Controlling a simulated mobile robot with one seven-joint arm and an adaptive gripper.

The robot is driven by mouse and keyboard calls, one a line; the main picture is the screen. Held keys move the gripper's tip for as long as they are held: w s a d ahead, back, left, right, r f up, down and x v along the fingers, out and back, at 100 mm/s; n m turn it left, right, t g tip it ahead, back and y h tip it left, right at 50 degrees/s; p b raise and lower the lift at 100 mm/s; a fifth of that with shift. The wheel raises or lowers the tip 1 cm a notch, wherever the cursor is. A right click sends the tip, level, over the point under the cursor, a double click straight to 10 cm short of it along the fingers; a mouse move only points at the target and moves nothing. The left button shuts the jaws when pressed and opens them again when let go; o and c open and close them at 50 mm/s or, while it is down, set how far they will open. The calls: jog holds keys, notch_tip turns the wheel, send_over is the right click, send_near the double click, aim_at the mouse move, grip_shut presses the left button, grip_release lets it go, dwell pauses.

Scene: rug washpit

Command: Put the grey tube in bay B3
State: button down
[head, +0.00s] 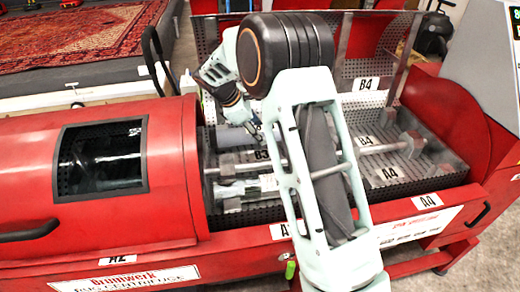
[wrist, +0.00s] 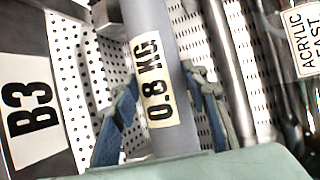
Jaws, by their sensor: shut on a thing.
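The grey tube (wrist: 152,25) runs between the two blue-padded fingers of my gripper (wrist: 165,92) in the wrist view. It carries a cream "0.8 KG" label. My gripper is shut on it. In the head view the tube (head: 232,138) shows as a grey length beside my gripper (head: 254,132), partly hidden by my arm. The bay B3 sign (wrist: 32,110) is large at the left of the wrist view. I cannot tell whether the tube touches the bay floor.
Bays A4 (head: 390,174) and B4 (head: 364,141) are at the right. A red hood (head: 150,190) covers the left part.

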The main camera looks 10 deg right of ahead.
aim_at(250, 135)
jog(key=shift+f+b, duration=0.7)
jog(key=shift+f, duration=2.25)
jog(key=shift+f, duration=0.1)
jog(key=c, duration=1.2)
grip_release()
jog(key=shift+f, duration=0.1)
jog(key=shift+o, duration=0.2)
jog(key=p+v, duration=0.2)
jog(key=v, duration=0.5)
jog(key=shift+s+a+r, duration=0.15)
jog(key=shift+r, duration=0.2)
